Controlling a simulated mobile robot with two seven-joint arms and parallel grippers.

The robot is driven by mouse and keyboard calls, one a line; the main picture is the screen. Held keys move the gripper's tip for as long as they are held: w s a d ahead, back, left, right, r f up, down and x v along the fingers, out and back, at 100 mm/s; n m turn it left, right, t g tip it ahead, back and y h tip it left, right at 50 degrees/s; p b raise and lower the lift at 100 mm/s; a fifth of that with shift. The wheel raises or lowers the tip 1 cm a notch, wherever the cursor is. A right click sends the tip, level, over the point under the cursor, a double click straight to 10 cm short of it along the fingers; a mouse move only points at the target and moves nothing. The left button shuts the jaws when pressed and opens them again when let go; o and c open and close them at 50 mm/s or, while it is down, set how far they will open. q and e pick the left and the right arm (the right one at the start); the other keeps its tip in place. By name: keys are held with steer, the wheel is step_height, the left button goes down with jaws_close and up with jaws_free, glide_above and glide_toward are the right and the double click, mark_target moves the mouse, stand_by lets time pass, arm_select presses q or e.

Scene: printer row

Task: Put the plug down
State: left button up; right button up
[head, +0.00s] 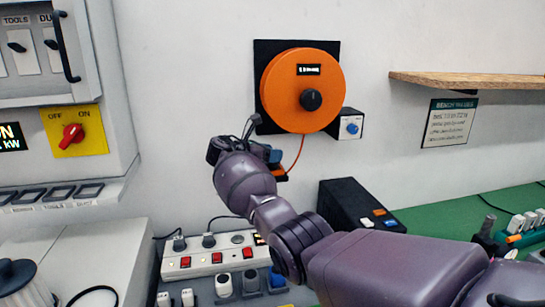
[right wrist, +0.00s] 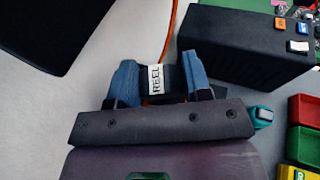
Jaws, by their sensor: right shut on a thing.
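The plug is a dark block with a white REEL label (right wrist: 155,79), held between the blue fingers of my right gripper (right wrist: 160,72) in the right wrist view. An orange cord (head: 298,155) runs from the orange reel (head: 288,88) on the wall down to my right gripper (head: 262,152) in the head view. There the gripper is in front of the wall, below and left of the reel, and mostly hides the plug. A power strip (head: 215,259) with red switches and several plugs lies below it. My left gripper is not in view.
A control cabinet (head: 125,90) is at left and a wooden shelf (head: 470,80) at upper right.

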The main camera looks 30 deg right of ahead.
steer(key=shift+d+r+y, duration=0.25)
steer(key=shift+d+y, duration=0.05)
steer(key=shift+y, duration=0.6)
step_height(320, 180, down, 2)
steer(key=o, duration=1)
steer(key=v, duration=1.2)
steer(key=shift+w, duration=0.15)
